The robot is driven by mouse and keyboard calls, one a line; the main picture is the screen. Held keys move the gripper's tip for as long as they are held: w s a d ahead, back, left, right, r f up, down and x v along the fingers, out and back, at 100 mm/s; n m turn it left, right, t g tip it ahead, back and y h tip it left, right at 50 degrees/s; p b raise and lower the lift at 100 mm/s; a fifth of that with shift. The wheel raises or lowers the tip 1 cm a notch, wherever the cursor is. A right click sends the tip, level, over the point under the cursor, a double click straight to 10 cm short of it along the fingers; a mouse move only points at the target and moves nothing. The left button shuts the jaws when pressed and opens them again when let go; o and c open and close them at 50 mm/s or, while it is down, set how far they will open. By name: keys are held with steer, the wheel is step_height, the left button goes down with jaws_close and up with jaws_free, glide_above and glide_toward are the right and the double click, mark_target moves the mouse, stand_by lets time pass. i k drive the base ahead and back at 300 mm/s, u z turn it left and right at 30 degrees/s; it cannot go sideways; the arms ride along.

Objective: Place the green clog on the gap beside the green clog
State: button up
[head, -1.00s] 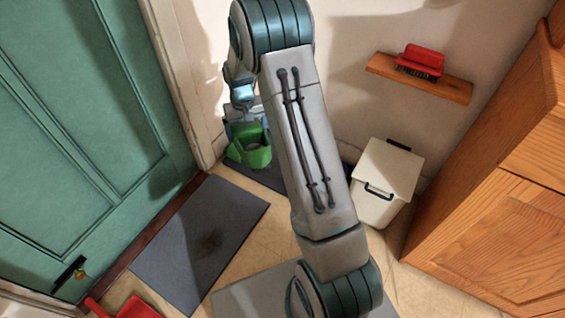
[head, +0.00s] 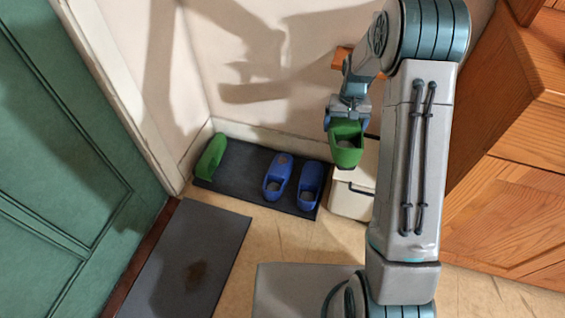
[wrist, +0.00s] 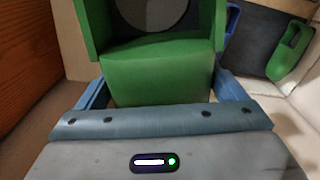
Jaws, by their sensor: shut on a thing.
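My gripper (head: 349,115) is shut on a green clog (head: 346,150) and holds it up in the air, in front of the white bin in the head view. The held clog (wrist: 155,70) fills the upper middle of the wrist view between my blue fingers. The other green clog (head: 211,156) stands at the left end of a dark mat (head: 238,178) against the wall; it also shows at the right of the wrist view (wrist: 290,52). A bare gap lies on the mat between that clog and a blue clog (head: 278,176).
A second blue clog (head: 310,187) stands at the mat's right end. The white bin (head: 350,197) is just right of it. A grey doormat (head: 190,262) lies by the green door (head: 60,170). A wooden cabinet (head: 510,180) stands at the right.

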mark_target(246, 170)
steer(key=z, duration=0.6)
steer(key=k, duration=1.3)
steer(key=u, duration=1.25)
steer(key=i, duration=1.65)
